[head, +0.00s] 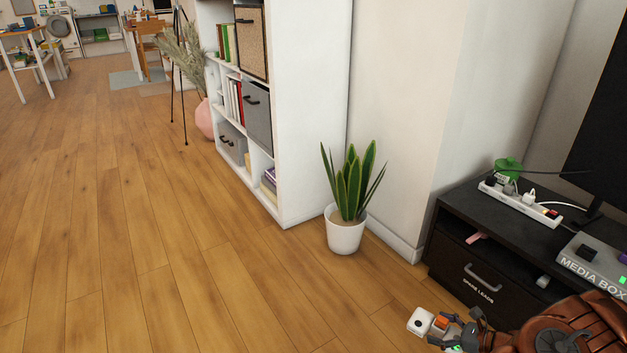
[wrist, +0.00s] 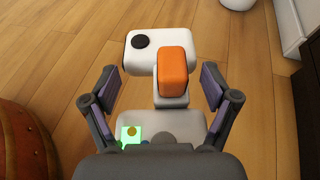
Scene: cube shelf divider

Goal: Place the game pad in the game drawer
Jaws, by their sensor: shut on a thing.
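The game pad (wrist: 146,50) is white with a black round button, an orange block and a small green lit patch. It also shows at the bottom right of the head view (head: 420,321). My gripper (wrist: 160,84) has a finger on each side of it and is shut on it, holding it over the wood floor. My gripper (head: 457,328) partly covers the pad in the head view. A dark drawer (head: 466,282) marked "SPARE LEADS" is in the black cabinet. I see no drawer marked for games.
A white cube shelf (head: 315,120) with books and grey and woven drawers stands at the middle back. A potted snake plant (head: 346,237) stands beside it. The black cabinet (head: 447,219) bears a power strip (head: 520,204) and media box (head: 596,262). The left floor is clear.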

